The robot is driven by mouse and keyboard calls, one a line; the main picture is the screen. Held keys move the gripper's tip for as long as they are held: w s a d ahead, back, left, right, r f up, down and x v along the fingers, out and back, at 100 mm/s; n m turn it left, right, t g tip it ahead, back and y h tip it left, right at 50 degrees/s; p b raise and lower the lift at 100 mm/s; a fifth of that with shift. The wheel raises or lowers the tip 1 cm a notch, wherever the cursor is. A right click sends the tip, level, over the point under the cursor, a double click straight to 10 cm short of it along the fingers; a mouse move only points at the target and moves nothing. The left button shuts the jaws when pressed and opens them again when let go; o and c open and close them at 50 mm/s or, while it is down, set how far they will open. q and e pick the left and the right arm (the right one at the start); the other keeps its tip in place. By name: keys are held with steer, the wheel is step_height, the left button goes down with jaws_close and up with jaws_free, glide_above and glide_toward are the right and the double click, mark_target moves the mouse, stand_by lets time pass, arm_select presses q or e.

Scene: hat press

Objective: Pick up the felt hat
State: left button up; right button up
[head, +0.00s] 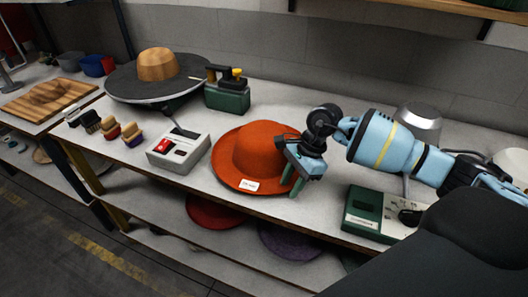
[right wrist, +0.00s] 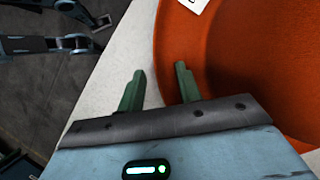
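The orange felt hat (head: 258,150) lies crown up on the table near its front edge, with a small white label on its brim. Its brim fills the right side of the right wrist view (right wrist: 235,60). My right gripper (head: 291,186) is at the hat's right front brim, fingers pointing down. In the right wrist view its two green fingers (right wrist: 160,78) are apart, one over the brim and one beside it over the pale tabletop. The brim's edge runs between them; I cannot tell if either finger touches it. My left gripper does not show in the head view.
A grey box with a red switch (head: 178,150) stands left of the hat. A green-and-white device (head: 365,212) stands to the right. More hats lie on the shelf below.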

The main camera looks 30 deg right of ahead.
steer(key=shift+c, duration=0.2)
jaws_close()
step_height(320, 180, up, 10)
steer(key=shift+b, duration=0.3)
stand_by(0.3)
steer(key=c, duration=0.6)
jaws_free()
jaws_close()
